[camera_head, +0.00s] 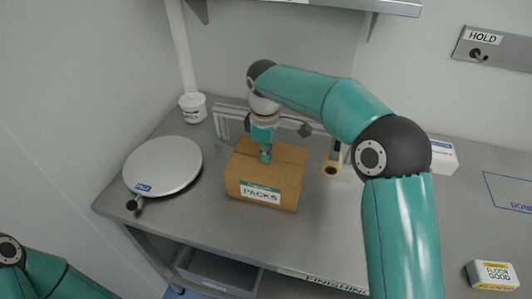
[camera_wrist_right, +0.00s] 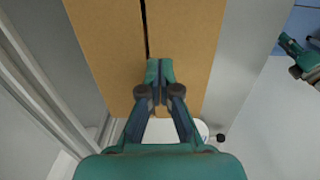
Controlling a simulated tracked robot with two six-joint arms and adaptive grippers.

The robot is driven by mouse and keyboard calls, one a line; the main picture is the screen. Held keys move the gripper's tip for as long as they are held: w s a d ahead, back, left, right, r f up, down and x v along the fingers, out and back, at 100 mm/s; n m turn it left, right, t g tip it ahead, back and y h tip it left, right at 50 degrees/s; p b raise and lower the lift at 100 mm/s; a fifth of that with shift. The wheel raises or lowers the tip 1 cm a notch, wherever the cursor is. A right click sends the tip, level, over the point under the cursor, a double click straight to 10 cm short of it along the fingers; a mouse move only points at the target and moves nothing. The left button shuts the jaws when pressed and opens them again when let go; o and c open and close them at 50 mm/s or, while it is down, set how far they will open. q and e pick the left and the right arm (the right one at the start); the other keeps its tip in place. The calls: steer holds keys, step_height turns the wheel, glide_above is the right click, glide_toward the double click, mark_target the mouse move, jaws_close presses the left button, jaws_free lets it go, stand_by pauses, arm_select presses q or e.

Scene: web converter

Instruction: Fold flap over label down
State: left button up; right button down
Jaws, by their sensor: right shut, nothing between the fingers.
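A brown cardboard box (camera_head: 288,188) stands on the grey table with a green and white PACKS label (camera_head: 260,193) on its front face. Its top flaps (camera_wrist_right: 195,35) lie nearly flat, with a narrow dark seam between them in the right wrist view. My right gripper (camera_head: 266,157) is shut and empty, pointing down at the top of the box. In the right wrist view its closed fingertips (camera_wrist_right: 160,72) are over the seam; I cannot tell whether they touch the cardboard. My left arm shows at the lower left, but its gripper is out of view.
A round grey turntable (camera_head: 163,165) is left of the box, with a white tub (camera_head: 193,107) behind it. A tape tool (camera_head: 333,164) stands right of the box. A FLOOR GOOD box (camera_head: 493,275) lies at the right. The table (camera_head: 325,225) is clear in front.

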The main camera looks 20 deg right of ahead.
step_height(320, 180, up, 4)
steer(key=p, duration=0.4)
steer(key=shift+d+r, duration=0.1)
steer(key=shift+r, duration=0.1)
steer(key=shift+w+r+b, duration=0.1)
steer(key=shift+r+b, duration=0.25)
steer(key=shift+r, duration=0.3)
step_height(320, 180, up, 8)
steer(key=shift+p, duration=0.3)
